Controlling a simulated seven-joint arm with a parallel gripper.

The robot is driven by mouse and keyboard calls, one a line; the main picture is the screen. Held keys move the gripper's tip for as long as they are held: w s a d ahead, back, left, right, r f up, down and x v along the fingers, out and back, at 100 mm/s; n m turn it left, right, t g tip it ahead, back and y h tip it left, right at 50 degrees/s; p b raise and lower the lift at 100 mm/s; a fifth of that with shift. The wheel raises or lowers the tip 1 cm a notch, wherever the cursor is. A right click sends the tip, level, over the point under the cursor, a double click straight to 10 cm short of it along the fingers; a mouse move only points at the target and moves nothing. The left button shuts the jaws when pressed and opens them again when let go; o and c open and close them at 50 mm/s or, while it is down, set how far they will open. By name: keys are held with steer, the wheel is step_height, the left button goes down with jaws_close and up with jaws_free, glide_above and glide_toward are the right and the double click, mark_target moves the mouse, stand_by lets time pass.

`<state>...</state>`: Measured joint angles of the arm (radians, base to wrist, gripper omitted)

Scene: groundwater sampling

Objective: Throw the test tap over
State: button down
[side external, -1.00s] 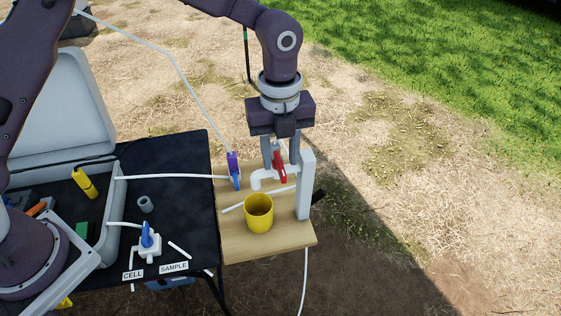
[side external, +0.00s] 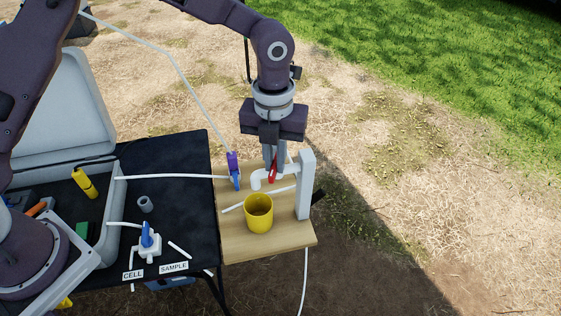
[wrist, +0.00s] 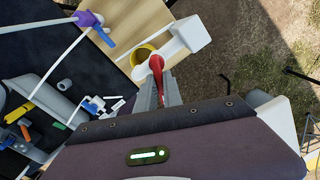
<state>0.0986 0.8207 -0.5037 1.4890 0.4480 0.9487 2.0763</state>
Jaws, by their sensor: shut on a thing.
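The test tap is a white spout and post (side external: 305,185) on a wooden board, with a red lever handle (side external: 273,167). My gripper (side external: 272,163) is over the tap, its fingers shut on the red handle. The wrist view shows the red handle (wrist: 156,65) between my fingertips (wrist: 160,80), with the white tap body (wrist: 186,38) just beyond. A yellow cup (side external: 259,213) stands upright on the board near the spout; the wrist view shows part of it (wrist: 140,50) behind the tap.
A purple and blue valve (side external: 233,170) stands on the board's left edge with white tubing. A black table (side external: 190,200) at left holds a white fitting with a blue handle (side external: 147,240), a grey ring (side external: 145,204) and an open grey case (side external: 62,105). Ground lies to the right.

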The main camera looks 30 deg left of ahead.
steer(key=m, duration=0.3)
steer(key=a+m, duration=0.1)
steer(key=m, duration=0.2)
steer(key=shift+a, duration=0.15)
steer(key=m, duration=0.4)
steer(key=a+m, duration=0.1)
steer(key=m, duration=0.1)
steer(key=shift+w, duration=0.25)
steer(key=c, duration=1.4)
jaws_free()
steer(key=shift+r, duration=0.1)
step_height(320, 180, up, 7)
